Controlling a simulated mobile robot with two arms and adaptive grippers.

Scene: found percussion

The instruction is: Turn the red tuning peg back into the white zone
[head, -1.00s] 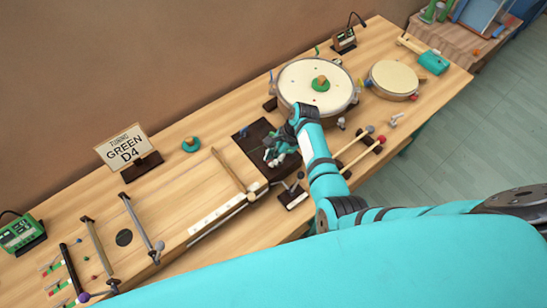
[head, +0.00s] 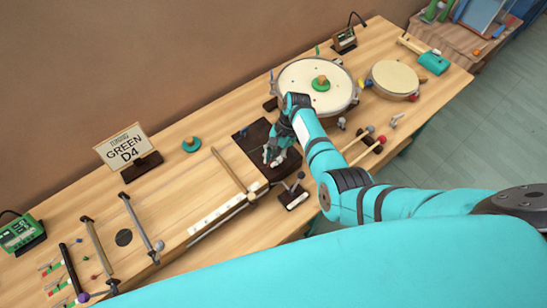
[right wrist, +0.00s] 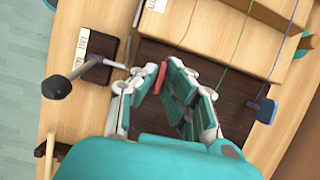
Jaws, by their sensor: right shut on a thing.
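The red tuning peg (right wrist: 160,77) shows in the right wrist view at the near edge of the dark brown peg board, with a red string running away from it. My right gripper (right wrist: 158,82) has its fingers around this peg and is shut on it. In the head view my right gripper (head: 274,157) is low over the dark board (head: 250,136), and the peg is hidden there. A blue peg (right wrist: 263,109) stands apart on the board's right side in the wrist view. I cannot make out the white zone. My left gripper is not in view.
A black stand with a grey-knobbed lever (head: 293,196) is close beside the gripper. A large drum (head: 310,78), a smaller drum (head: 394,78) and mallets (head: 362,146) are nearby. A "GREEN D4" sign (head: 124,148) stands left. The table between sign and board is mostly clear.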

